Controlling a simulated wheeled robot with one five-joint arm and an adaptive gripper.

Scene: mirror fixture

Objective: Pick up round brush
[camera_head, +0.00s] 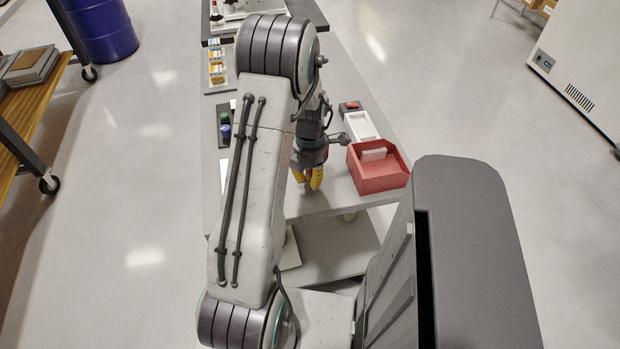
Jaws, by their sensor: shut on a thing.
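My gripper (308,181), with yellow fingers, points down over the near part of the grey table (334,200), just left of a red bin. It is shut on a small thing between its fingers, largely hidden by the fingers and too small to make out. I cannot tell from this view whether that thing is the round brush. I see no round brush clearly anywhere else. My arm hides part of the table to the left of the gripper.
The red bin (378,178) holds a pale block. A white tray (360,127) and a red-topped box (350,107) stand behind it. A dark holder with green and blue items (224,128) and a tray of orange-labelled bottles (216,68) lie along the left edge.

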